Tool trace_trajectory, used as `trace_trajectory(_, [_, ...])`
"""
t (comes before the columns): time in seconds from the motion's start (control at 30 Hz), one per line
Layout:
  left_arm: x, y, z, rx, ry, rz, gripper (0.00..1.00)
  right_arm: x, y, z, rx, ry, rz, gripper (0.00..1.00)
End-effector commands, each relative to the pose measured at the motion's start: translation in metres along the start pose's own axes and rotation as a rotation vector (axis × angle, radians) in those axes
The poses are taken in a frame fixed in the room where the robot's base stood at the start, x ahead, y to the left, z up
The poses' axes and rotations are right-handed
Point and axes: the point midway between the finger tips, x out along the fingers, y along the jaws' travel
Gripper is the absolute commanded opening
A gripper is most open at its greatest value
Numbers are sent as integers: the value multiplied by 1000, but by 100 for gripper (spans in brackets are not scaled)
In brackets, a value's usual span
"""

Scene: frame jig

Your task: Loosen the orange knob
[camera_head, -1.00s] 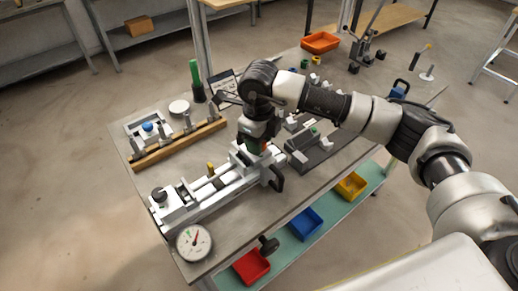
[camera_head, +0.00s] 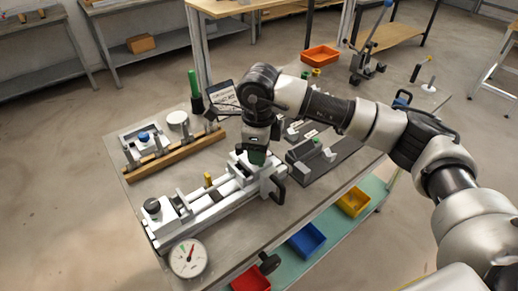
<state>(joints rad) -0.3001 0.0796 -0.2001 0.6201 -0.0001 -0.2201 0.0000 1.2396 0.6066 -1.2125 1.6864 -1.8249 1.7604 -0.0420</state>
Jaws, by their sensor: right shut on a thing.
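My right gripper (camera_head: 258,156) points straight down over the right end of the long white frame jig (camera_head: 208,204). Its fingers are shut at the jig's end block. The orange knob does not show now; the fingers and wrist cover the spot where a bit of orange showed earlier, so I take it to be between them. A dark green part shows at the fingers. The jig's other end carries a black knob (camera_head: 152,205), and a small yellow part (camera_head: 208,180) stands midway. My left gripper is not in view.
A dial gauge (camera_head: 188,258) lies at the table's front corner. A wooden rail fixture (camera_head: 175,154) stands behind the jig, with a green-handled tool (camera_head: 194,88) beyond. A dark grey fixture (camera_head: 325,157) sits right of the gripper. Bins (camera_head: 306,240) stand on the lower shelf.

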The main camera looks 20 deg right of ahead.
Motion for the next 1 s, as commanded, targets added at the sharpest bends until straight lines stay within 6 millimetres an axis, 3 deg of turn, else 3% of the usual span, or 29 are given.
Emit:
trace_trajectory(0.07, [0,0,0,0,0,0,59,-2,-1,1,1,-5,-3,16])
trace_trajectory(0.1, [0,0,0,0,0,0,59,-2,-1,1,2,-5,-3,41])
trace_trajectory(0.27, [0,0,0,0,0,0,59,-2,-1,0,2,-3,-2,65])
trace_trajectory(0.63, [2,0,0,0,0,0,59,-8,-1,0,2,-3,-2,65])
trace_trajectory(1.0, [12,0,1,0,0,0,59,-77,-1,1,2,-4,-5,65])
